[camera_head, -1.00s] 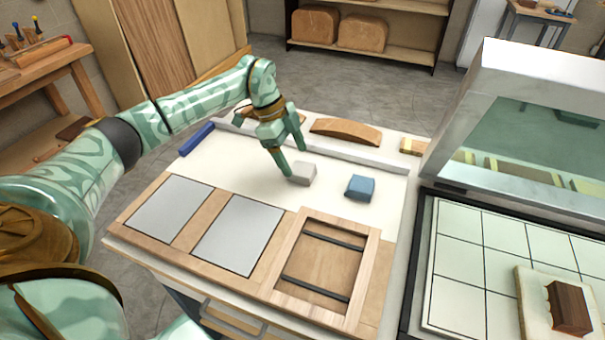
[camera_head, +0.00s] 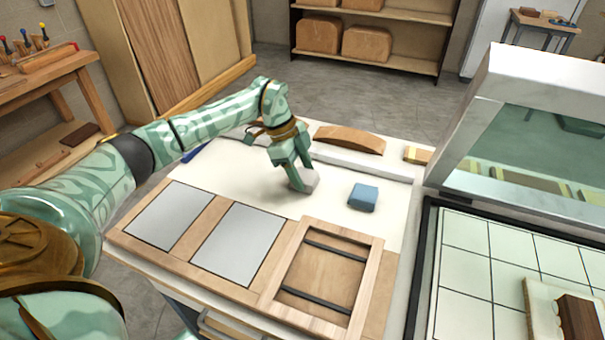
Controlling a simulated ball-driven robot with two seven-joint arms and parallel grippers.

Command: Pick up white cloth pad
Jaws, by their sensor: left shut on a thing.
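The white cloth pad (camera_head: 309,181) is a small pale block on the white tabletop, left of a blue pad (camera_head: 363,197). My left gripper (camera_head: 301,182) reaches down over it from the left and is shut on it, with its fingers hiding part of the pad. I cannot tell whether the pad is clear of the tabletop. My right gripper is not in view.
Two grey panels (camera_head: 238,245) and a wooden frame with dark straps (camera_head: 325,275) lie along the table's front. A curved wooden piece (camera_head: 349,139) lies at the back. A gridded surface (camera_head: 480,275) and a metal hood (camera_head: 535,90) stand at right.

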